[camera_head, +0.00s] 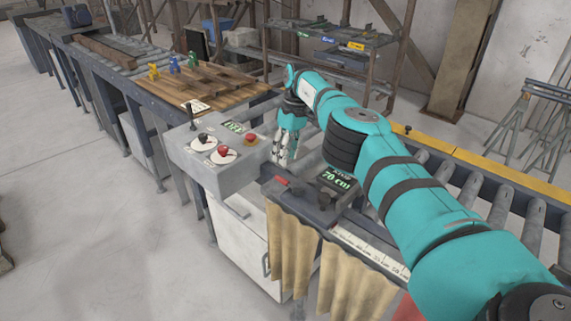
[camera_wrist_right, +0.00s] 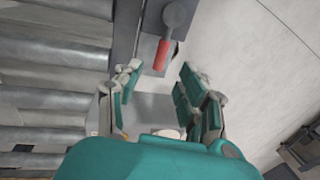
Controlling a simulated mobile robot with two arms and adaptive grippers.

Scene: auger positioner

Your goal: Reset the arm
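My right gripper (camera_head: 286,154) hangs, fingers down, between the grey control box and the positioner unit with a green "70 cm" display (camera_head: 337,180). A small red handle (camera_head: 282,181) shows at the unit's near left corner. In the right wrist view my right gripper (camera_wrist_right: 160,80) has its fingers apart with nothing between the tips. There a red handle with a grey round end (camera_wrist_right: 161,55) lies beyond the fingertips, apart from them as far as I can tell. Which part is the task's arm is not clear. My left gripper is not in view.
The control box (camera_head: 205,174) has dials, a red button (camera_head: 249,138) and a small display. Metal rollers (camera_head: 500,207) run along the right. Wooden planks (camera_head: 190,86) with small coloured clamps lie on the far table. Tan curtain strips (camera_head: 290,250) hang below. The floor at left is free.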

